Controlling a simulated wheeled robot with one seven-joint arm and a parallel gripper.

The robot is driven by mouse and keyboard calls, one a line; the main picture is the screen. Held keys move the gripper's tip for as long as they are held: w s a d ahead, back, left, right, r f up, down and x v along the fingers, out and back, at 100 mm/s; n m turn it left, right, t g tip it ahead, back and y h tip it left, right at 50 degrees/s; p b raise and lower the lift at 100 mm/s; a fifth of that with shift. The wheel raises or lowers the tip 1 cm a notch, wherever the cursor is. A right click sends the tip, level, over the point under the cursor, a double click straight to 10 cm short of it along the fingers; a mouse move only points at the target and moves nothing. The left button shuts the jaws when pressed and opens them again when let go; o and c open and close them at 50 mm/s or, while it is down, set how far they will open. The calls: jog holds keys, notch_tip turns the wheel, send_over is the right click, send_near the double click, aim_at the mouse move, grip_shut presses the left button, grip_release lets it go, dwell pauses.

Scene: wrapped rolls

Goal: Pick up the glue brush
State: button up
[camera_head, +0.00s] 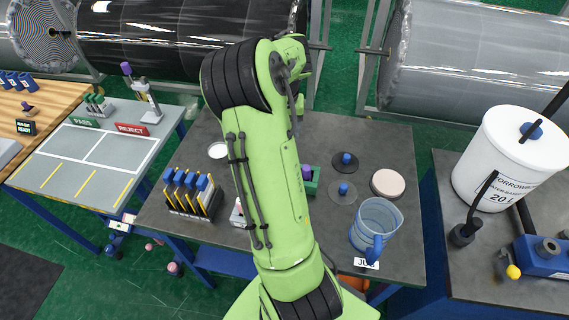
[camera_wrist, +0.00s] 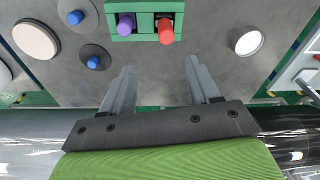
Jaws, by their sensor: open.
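A green holder (camera_wrist: 143,26) holds a purple-handled tool (camera_wrist: 126,24) and a red-handled tool (camera_wrist: 166,30) side by side at the top of the wrist view. I cannot tell which of these, if either, is the glue brush. My gripper (camera_wrist: 160,70) is open and empty, its fingers pointing toward the holder and apart from it. In the head view, part of the green holder (camera_head: 313,186) and the purple handle (camera_head: 307,171) show right of my arm. The red handle and my gripper are hidden behind my arm there.
A white bucket (camera_head: 508,160) stands on the right table. Large rolls lie behind.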

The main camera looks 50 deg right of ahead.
jog(key=f, duration=0.3)
jog(key=w+f, duration=0.1)
jog(key=f, duration=0.6)
jog(key=shift+w+d, duration=0.25)
jog(key=f, duration=0.5)
jog(key=shift+w+d+p, duration=0.15)
jog(key=shift+w+p, duration=0.25)
jog(key=shift+d+f, duration=0.15)
jog(key=shift+f, duration=0.3)
jog(key=shift+c, duration=0.7)
jog(key=c, duration=1)
